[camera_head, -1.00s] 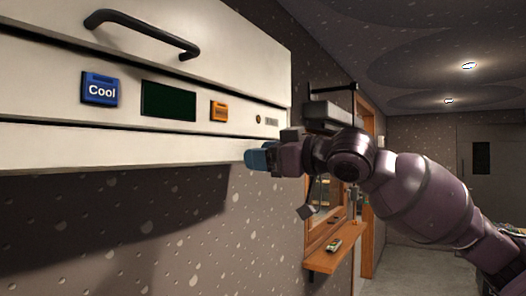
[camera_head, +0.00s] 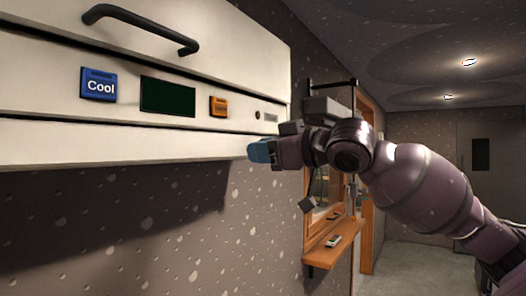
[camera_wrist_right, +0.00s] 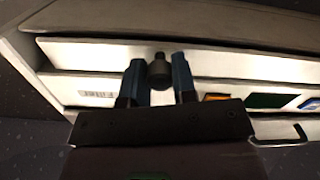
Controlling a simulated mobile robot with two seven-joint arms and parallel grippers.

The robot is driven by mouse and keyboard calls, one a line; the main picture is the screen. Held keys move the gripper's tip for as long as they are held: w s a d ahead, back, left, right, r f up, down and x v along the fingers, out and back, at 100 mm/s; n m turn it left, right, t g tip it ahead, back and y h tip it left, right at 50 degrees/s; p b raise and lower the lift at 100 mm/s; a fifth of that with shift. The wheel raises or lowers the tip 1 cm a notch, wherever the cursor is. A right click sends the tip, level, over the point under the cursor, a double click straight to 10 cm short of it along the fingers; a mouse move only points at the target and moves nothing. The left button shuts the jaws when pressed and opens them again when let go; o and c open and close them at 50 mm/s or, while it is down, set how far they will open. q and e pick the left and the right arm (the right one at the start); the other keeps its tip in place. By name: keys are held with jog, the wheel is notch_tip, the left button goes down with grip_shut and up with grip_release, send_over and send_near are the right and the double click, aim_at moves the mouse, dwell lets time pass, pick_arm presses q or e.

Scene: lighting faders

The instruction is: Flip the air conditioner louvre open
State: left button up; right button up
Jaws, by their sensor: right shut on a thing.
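The white air conditioner (camera_head: 60,55) hangs on the wall at the left of the head view. Its louvre (camera_head: 110,146) is the long white panel along the bottom, and it looks almost in line with the front. The louvre also crosses the upper part of the wrist view (camera_wrist_right: 230,62), which is upside down. My right gripper (camera_head: 260,152) is at the louvre's right end. In the wrist view its blue fingers (camera_wrist_right: 157,82) are closed around a dark knob (camera_wrist_right: 158,70) at the louvre. The head view hides the knob. My left gripper is not in view.
Above the louvre are a blue Cool button (camera_head: 98,85), a dark display (camera_head: 168,98), an orange button (camera_head: 219,106) and a black handle (camera_head: 145,27). A wooden shelf (camera_head: 335,243) with a mirror is on the wall beyond my right arm. The space below the unit is clear.

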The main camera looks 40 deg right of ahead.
jog(key=shift+s+d+r+g+h, duration=0.1)
jog(key=shift+r+g+h, duration=0.7)
jog(key=shift+g, duration=0.95)
jog(key=shift+s+a+r+g+h, duration=0.1)
jog(key=shift+r+g+h, duration=0.65)
jog(key=shift+g, duration=1.05)
jog(key=shift+s+d+r+g+h, duration=0.1)
jog(key=shift+r+g+h, duration=0.65)
jog(key=shift+g, duration=1)
jog(key=shift+r, duration=0.25)
jog(key=o, duration=0.9)
jog(key=shift+v, duration=5.35)
